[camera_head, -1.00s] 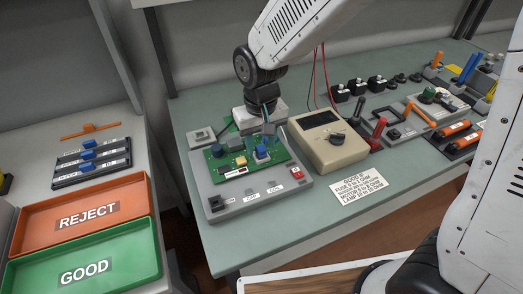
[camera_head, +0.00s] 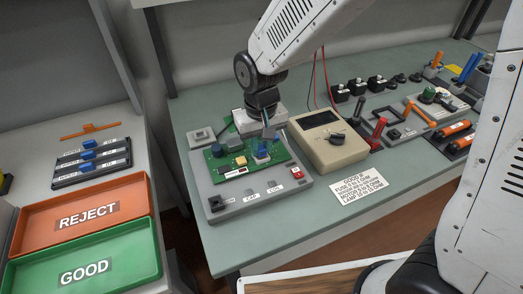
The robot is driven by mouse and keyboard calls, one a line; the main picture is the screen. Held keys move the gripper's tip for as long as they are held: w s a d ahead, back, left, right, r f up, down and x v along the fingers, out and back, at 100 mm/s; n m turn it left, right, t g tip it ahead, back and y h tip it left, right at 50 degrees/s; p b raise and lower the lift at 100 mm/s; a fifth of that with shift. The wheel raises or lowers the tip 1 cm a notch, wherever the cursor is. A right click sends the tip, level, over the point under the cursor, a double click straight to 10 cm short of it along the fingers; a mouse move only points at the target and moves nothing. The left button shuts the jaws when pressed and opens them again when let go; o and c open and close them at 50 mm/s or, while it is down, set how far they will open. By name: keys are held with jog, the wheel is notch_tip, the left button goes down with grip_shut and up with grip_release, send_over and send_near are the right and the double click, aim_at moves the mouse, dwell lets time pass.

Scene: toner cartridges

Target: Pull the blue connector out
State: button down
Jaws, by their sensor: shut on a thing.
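A green circuit board (camera_head: 245,175) lies on a grey test fixture (camera_head: 240,203) on the bench. The blue connector (camera_head: 262,152) shows at the right part of the board, just below my gripper. My gripper (camera_head: 266,138) points down over the board and is shut on the blue connector. The fingertips are small and partly lost against the board. I cannot tell whether the connector's lower end is still seated.
A beige meter (camera_head: 328,145) with a dial stands close to the right of the fixture. Orange REJECT (camera_head: 130,202) and green GOOD (camera_head: 140,262) trays sit on the left table. A labelled card (camera_head: 358,188) lies in front of the meter. Tools and parts fill the bench's right side.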

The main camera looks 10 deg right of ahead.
aim_at(261, 147)
jog(key=shift+r, duration=2.5)
dwell(1.0)
jog(key=shift+r, duration=2)
